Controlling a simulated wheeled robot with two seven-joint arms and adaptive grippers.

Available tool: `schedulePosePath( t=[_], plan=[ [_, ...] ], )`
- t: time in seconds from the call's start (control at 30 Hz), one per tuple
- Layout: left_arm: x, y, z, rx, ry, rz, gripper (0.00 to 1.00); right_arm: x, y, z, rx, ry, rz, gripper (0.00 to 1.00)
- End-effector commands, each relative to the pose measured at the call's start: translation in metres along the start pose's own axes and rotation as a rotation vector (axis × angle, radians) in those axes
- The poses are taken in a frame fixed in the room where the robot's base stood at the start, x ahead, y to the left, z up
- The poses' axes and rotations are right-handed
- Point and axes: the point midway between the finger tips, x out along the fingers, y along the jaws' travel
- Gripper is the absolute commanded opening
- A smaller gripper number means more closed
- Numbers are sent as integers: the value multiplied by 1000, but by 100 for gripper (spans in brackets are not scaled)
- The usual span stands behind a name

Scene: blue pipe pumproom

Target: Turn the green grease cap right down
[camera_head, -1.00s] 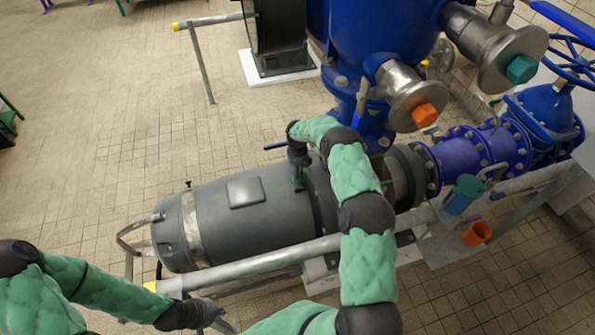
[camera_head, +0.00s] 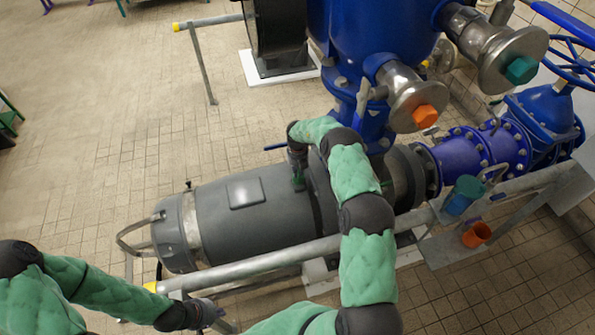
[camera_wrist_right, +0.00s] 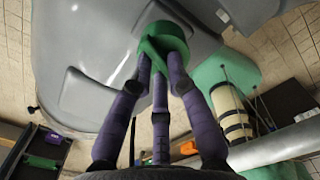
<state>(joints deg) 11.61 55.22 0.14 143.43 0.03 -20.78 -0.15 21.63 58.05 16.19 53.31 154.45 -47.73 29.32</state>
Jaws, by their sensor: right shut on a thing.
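The green grease cap (camera_wrist_right: 165,42) sits on top of the grey motor housing (camera_head: 255,207). In the right wrist view its round top and raised grip lie at the fingertips. My right gripper (camera_wrist_right: 158,62) is shut on the cap from above, its purple fingers closed around the raised part. In the head view my right gripper (camera_head: 298,176) points down at the housing, and only a little green shows below it. My left gripper (camera_head: 212,314) is low at the left, apart from the cap, and its fingers are too unclear to judge.
A grey rail (camera_head: 255,265) runs in front of the motor. Blue pipework (camera_head: 480,150) and flanges with an orange cap (camera_head: 425,116) and a teal cap (camera_head: 521,69) rise behind.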

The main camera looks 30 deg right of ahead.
Motion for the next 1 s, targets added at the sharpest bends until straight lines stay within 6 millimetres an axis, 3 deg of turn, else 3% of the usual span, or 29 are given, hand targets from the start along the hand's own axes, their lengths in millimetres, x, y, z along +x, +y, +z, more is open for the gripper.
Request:
schedulePosePath(
  t=[0.17, 0.2, 0.27, 0.67, 1.0],
  plan=[
    [0, 0, 0, 0, 0, 0, 0, 0, 0, 0, 3, 0, 1, 0],
    [0, 0, 0, 0, 0, 0, 0, 0, 0, 0, 3, 0, 1, 28],
    [0, 0, 0, 0, 0, 0, 0, 0, 0, 0, 2, 0, 1, 41],
    [0, 0, 0, 0, 0, 0, 0, -4, 0, 1, 0, -1, 1, 41],
    [0, 0, 0, 0, 0, 0, 0, -62, 0, 1, 1, -2, 1, 41]
  ],
)
